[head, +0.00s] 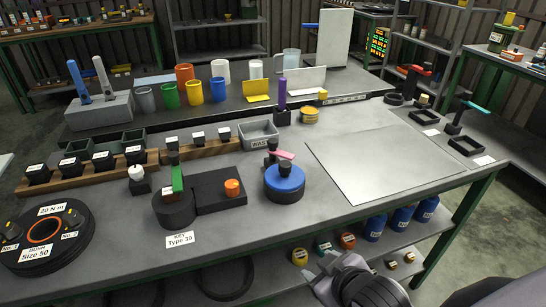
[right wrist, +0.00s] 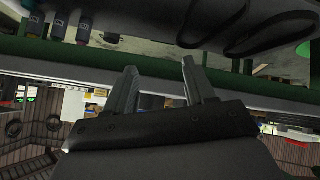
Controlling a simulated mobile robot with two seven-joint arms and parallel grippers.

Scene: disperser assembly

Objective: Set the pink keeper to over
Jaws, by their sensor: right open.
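The pink keeper (head: 281,154) is a small flat bar on top of a round blue-topped unit (head: 285,178) with a dark base, on the bench near its front edge. Black knobs stand beside the keeper, one behind and one in front of it. My right gripper shows at the bottom of the head view, below the bench's front edge and apart from the keeper. In the right wrist view its two fingers (right wrist: 160,68) are spread with nothing between them. The keeper cannot be made out in that view. My left gripper is not in view.
A black block with an orange knob (head: 232,187) and a dark cylinder with a green bar (head: 177,180) stand left of the blue unit. A grey bin (head: 259,134) is behind it. A bare metal plate (head: 385,160) lies to the right. A lower shelf holds jars.

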